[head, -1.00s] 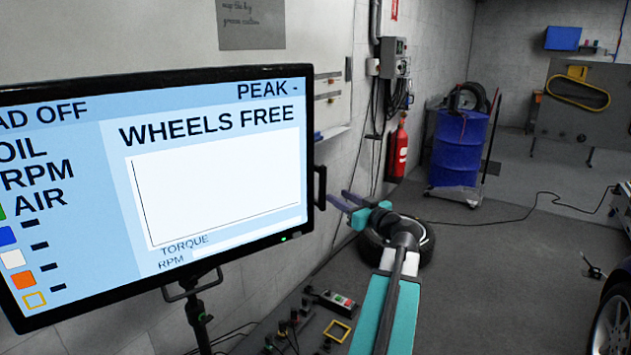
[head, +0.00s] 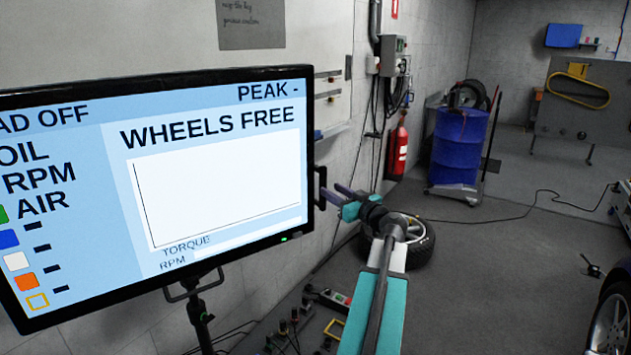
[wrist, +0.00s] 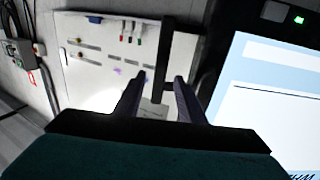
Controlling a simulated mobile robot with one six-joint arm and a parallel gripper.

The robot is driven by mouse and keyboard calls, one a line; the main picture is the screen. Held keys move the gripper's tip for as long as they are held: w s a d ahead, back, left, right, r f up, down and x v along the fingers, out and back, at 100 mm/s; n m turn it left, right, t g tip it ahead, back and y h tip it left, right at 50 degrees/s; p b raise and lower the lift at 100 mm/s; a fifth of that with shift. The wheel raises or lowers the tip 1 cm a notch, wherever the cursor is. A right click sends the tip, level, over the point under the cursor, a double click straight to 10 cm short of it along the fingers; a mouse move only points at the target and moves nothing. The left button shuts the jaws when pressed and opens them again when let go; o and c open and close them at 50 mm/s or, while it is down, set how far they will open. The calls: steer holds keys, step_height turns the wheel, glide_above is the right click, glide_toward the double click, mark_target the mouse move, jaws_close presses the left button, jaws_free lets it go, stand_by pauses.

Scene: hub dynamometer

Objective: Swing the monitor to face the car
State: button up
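The monitor (head: 215,165) fills the left of the head view, on a stand (head: 200,318), its lit screen reading "WHEELS FREE". A black handle (head: 320,188) sticks out from its right edge. My gripper (head: 332,192) is at this handle, its fingers pointing left toward it. In the wrist view the two fingers (wrist: 160,82) are apart, with the dark handle bar (wrist: 167,60) showing between and beyond their tips. I cannot tell whether a finger touches it. The monitor's screen (wrist: 275,90) is at the right there. Part of the car (head: 612,315) shows at the lower right of the head view.
A tyre (head: 420,245) lies on the floor behind my arm. A blue drum (head: 458,148) and a red fire extinguisher (head: 398,150) stand farther back. Cables and a small control box (head: 335,300) are low near the stand. The floor (head: 500,290) toward the car is mostly clear.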

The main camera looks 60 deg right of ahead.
steer(key=p+x, duration=0.3)
steer(key=x, duration=0.7)
jaws_close()
